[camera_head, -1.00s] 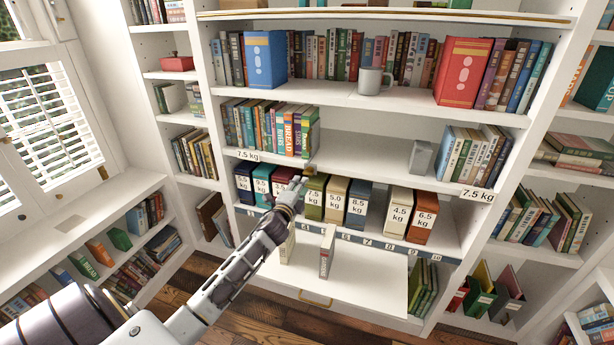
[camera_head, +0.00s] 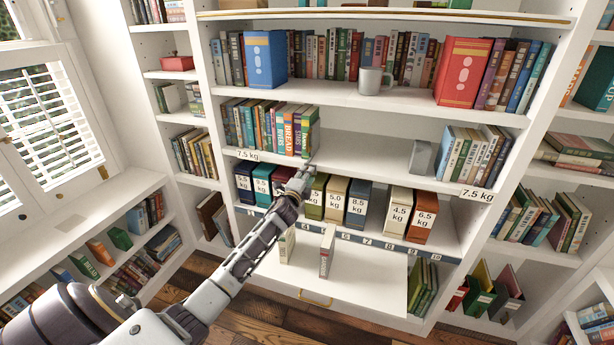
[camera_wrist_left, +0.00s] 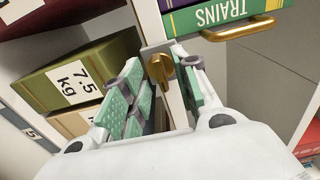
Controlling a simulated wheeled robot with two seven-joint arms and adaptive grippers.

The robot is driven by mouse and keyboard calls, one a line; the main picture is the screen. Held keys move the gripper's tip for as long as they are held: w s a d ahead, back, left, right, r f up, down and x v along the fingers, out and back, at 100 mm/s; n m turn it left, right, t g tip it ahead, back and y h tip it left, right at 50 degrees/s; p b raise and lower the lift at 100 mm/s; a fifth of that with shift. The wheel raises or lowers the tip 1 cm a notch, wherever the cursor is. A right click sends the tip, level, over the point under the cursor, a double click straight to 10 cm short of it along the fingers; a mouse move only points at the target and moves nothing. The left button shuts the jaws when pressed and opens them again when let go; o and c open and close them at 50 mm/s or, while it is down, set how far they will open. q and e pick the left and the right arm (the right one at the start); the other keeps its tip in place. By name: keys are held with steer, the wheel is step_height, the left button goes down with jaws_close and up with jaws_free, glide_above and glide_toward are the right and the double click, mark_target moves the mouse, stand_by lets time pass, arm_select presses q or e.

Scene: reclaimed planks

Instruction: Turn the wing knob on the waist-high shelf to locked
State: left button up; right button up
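The brass wing knob (camera_wrist_left: 190,74) sits on a grey plate (camera_wrist_left: 155,54) on the white shelf upright in the left wrist view. My left gripper (camera_wrist_left: 160,72) is open, with green-padded fingers. The knob shows in the gap between them, closer to the right finger; I cannot tell whether they touch. In the head view my left gripper (camera_head: 304,174) is at the shelf edge below the upright books, and it hides the knob there. I cannot read the knob's locked or unlocked mark. My right gripper is not in view.
Weight-labelled boxes (camera_head: 335,198) stand close below and beside the gripper, including an olive 7.5 kg box (camera_wrist_left: 78,80). A brass handle (camera_wrist_left: 242,31) juts out under the TRAINS book (camera_wrist_left: 225,14). A white pull-out board (camera_head: 365,285) extends lower down. The shelf middle (camera_head: 365,150) is clear.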

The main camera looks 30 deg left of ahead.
arm_select(q)
steer(key=shift+w+a, duration=0.1)
steer(key=shift+w, duration=0.35)
steer(key=shift+c, duration=0.3)
jaws_close()
